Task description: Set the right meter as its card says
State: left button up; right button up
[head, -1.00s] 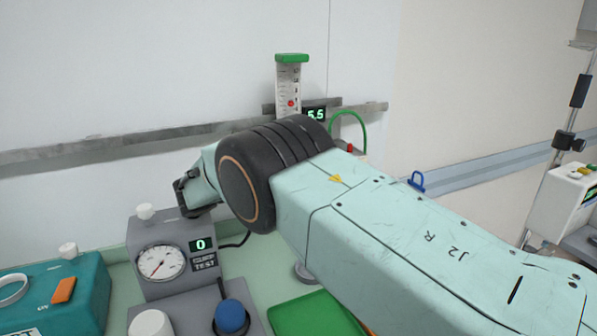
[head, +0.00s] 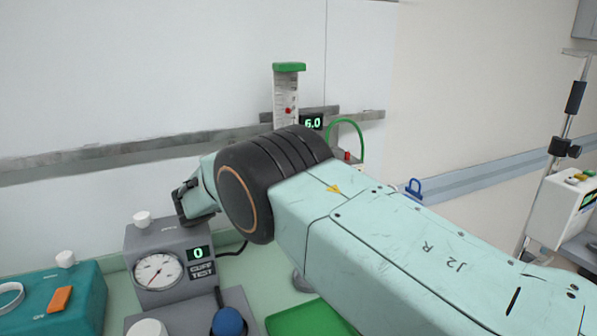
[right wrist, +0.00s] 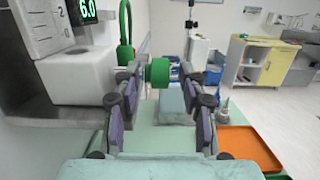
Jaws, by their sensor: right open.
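A flow meter (head: 286,90) with a green cap and a red ball in its clear scale tube hangs on the wall rail. Its display (head: 313,123) reads 6.0. In the right wrist view the meter's white body (right wrist: 75,75) is at the left, with a green knob (right wrist: 158,72) to its right. My right gripper (right wrist: 159,78) is open, with one finger on each side of the knob; I cannot tell whether they touch it. My right arm hides the gripper and knob in the head view. A grey cuff-test gauge (head: 170,240) reads 0. No readable card shows.
A teal case (head: 60,300) stands at the lower left. A green tray (head: 300,318) lies on the counter, and an orange tray (right wrist: 248,145) shows in the right wrist view. A green hose (head: 345,128) loops beside the meter. A pole stand (head: 560,150) is at the right.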

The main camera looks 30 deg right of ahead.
jog(key=a+f, duration=0.1)
jog(key=a, duration=0.6)
jog(key=shift+w+a, duration=0.15)
jog(key=shift+w, duration=0.05)
jog(key=shift+s, duration=0.15)
jog(key=shift+f, duration=0.1)
